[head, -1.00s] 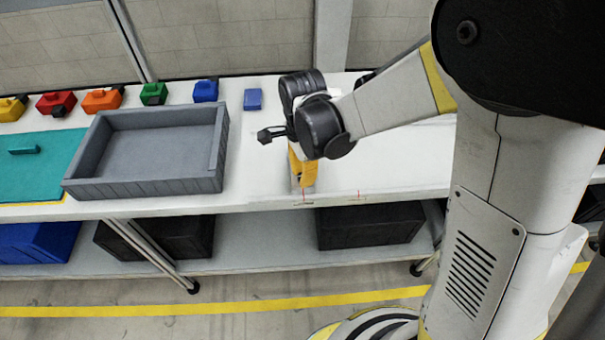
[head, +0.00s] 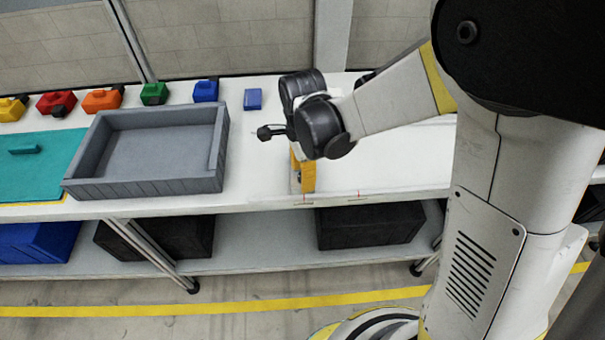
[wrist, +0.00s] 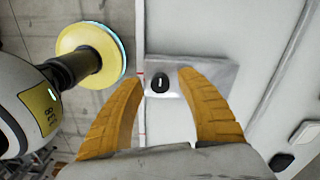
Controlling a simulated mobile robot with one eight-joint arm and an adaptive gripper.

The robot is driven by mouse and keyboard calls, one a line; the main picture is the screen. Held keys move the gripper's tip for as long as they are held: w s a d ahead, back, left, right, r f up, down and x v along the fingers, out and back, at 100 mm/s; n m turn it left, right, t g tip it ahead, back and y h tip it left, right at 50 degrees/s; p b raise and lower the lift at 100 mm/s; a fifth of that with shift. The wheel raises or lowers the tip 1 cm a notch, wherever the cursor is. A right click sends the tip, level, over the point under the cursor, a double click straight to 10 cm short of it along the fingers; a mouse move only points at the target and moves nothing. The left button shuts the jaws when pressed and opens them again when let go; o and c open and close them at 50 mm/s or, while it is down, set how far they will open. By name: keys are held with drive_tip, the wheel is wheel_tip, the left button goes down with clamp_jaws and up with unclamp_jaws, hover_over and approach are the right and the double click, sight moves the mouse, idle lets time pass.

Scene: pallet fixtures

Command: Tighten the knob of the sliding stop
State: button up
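The knob (wrist: 159,83) is small and black, with a pale mark on it. It sits on a grey metal plate (wrist: 163,63), apparently the sliding stop, at the bench's edge. In the wrist view my gripper (wrist: 159,77) has its two orange fingers apart, one on each side of the knob, with a visible gap to it. In the head view my gripper (head: 303,176) points down at the front edge of the white bench (head: 400,165). There the knob and plate are hidden by my gripper or too small to make out.
A grey tray (head: 143,186) stands left of my gripper. A blue block (head: 253,99) and several coloured parts lie along the back. Red marks (head: 358,194) show on the bench's front edge. The bench right of my gripper is mostly clear.

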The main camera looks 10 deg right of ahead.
wheel_tip(320, 180, up, 12)
idle(0.6)
